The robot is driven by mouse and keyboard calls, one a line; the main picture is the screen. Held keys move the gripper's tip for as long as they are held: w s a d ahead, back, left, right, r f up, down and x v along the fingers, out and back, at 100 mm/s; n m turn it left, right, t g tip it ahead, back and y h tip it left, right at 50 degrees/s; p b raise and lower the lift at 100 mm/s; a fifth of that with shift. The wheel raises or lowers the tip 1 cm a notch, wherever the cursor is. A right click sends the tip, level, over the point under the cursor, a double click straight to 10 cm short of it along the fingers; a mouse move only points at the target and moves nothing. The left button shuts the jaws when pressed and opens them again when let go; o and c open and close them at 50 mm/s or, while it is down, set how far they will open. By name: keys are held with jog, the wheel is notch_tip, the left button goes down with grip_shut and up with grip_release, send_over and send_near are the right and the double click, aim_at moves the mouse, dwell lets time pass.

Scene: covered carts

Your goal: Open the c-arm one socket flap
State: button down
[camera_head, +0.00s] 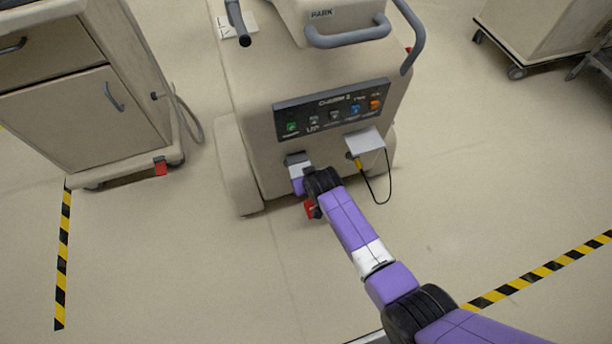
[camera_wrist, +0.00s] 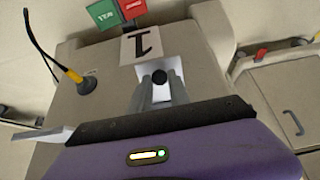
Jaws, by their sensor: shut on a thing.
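The c-arm one cart (camera_head: 245,110) stands at the centre of the head view, with a dark labelled panel (camera_head: 330,108) on its front. My gripper (camera_head: 297,172) is low on that front, left of centre, beside a small pale socket flap (camera_head: 297,158). In the wrist view, my gripper's grey fingers (camera_wrist: 160,85) are closed around a dark round knob (camera_wrist: 159,76) in front of a white plate (camera_wrist: 174,66). A label with an upside-down "1" (camera_wrist: 141,46) is beside the plate. The fingers partly hide the flap; I cannot tell its angle.
Right of the gripper, a white plate (camera_head: 365,140) sticks out above a yellow plug (camera_head: 357,163) with a hanging black cable. Red and green pedals (camera_wrist: 118,12) are near the cart's base. A cabinet (camera_head: 95,115) stands left, another cart (camera_head: 535,35) at upper right. The floor between is clear.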

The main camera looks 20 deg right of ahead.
jog(key=shift+w+r+g+p, duration=0.3)
jog(key=shift+r+g, duration=0.5)
jog(key=shift+g, duration=0.1)
jog(key=shift+w+r+g+b, duration=0.3)
jog(key=shift+g+b, duration=0.15)
jog(key=shift+g, duration=0.45)
jog(key=r+g+b, duration=0.1)
jog(key=b, duration=0.1)
jog(key=w+g+b, duration=0.1)
jog(key=g+b, duration=0.1)
jog(key=shift+r+g+b, duration=0.3)
jog(key=shift+r, duration=0.2)
jog(key=c, duration=1.3)
grip_release()
jog(key=shift+o, duration=0.2)
